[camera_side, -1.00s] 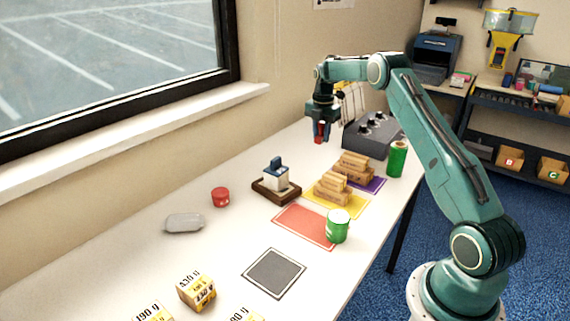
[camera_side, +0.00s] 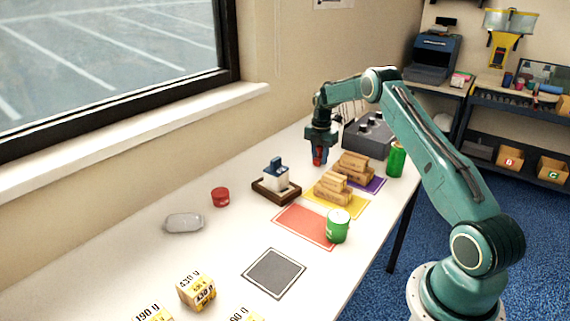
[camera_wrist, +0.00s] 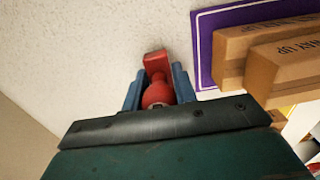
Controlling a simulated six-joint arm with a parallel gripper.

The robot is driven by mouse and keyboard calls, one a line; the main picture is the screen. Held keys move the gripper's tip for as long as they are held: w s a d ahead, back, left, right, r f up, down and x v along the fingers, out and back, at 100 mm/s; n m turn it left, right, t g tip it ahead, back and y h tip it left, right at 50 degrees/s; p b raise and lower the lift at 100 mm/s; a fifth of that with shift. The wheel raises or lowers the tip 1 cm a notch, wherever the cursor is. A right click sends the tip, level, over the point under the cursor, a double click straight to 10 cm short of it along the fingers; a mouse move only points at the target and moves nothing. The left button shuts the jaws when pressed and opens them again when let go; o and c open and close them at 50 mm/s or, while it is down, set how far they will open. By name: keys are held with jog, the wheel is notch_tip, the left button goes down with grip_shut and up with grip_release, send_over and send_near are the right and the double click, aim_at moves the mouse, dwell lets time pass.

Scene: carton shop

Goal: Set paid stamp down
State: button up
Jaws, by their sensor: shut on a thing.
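My gripper (camera_side: 319,152) is shut on a red stamp (camera_wrist: 157,88), seen between the blue fingers in the wrist view. In the side view the red stamp (camera_side: 317,157) shows between the fingertips, low over the white table behind the cartons. I cannot tell whether its base touches the table. A purple mat (camera_wrist: 204,48) lies just right of the stamp in the wrist view, with brown cartons (camera_wrist: 262,50) on it. Another stamp with a blue handle (camera_side: 276,172) sits in a dark wooden tray (camera_side: 262,192) left of my gripper.
A yellow mat (camera_side: 354,208) holds more cartons (camera_side: 331,189). A red mat (camera_side: 290,228) and green can (camera_side: 338,227) are nearer. A grey control box (camera_side: 371,135) stands behind. A red tin (camera_side: 220,197) and grey dish (camera_side: 183,223) are left. Table around the stamp looks clear.

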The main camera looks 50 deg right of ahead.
jog(key=shift+f, duration=0.2)
jog(key=o, duration=1)
notch_tip(320, 180, up, 12)
jog(key=shift+a+r, duration=0.1)
dwell(0.3)
dwell(0.4)
